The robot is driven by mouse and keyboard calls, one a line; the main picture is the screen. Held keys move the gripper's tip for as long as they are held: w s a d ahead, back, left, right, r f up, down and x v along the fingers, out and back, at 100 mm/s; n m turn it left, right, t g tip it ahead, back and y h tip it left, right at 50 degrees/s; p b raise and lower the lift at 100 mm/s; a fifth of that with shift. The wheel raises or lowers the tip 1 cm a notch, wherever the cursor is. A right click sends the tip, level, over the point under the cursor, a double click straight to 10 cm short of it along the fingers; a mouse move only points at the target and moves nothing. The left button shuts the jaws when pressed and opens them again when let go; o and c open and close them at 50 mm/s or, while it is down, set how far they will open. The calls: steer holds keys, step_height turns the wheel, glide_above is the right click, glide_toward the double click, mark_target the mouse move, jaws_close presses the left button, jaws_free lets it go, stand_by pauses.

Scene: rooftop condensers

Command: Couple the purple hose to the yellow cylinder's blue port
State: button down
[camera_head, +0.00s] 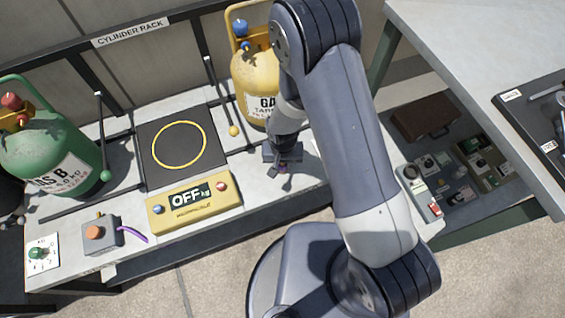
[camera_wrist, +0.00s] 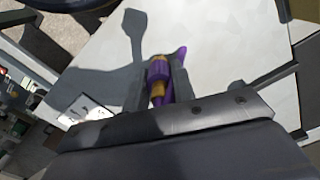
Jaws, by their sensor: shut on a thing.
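The yellow cylinder (camera_head: 252,75) stands at the back of the bench, partly hidden by my arm. It has a blue knob (camera_head: 240,25) on top and a small blue port (camera_head: 246,47) below that, under a yellow guard. My gripper (camera_head: 283,164) is in front of the cylinder, over the bench. In the wrist view, its fingers (camera_wrist: 158,85) are shut on the purple hose's end (camera_wrist: 157,72), which has purple and brass-coloured parts. A purple hose length (camera_head: 132,234) also shows at a grey box at left; any link between these parts is not visible.
A green cylinder (camera_head: 48,150) with a red knob stands at left. A dark scale plate (camera_head: 150,170) with a yellow ring and a yellow OFF display (camera_head: 190,204) lie mid-bench. A grey box (camera_head: 100,240) with an orange button is front left. A black lever with a yellow knob (camera_head: 234,131) stands near the yellow cylinder.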

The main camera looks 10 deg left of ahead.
steer(key=shift+r, duration=0.25)
steer(key=shift+r+p, duration=1.4)
steer(key=shift+r, duration=0.8)
steer(key=c, duration=1.7)
jaws_free()
jaws_close()
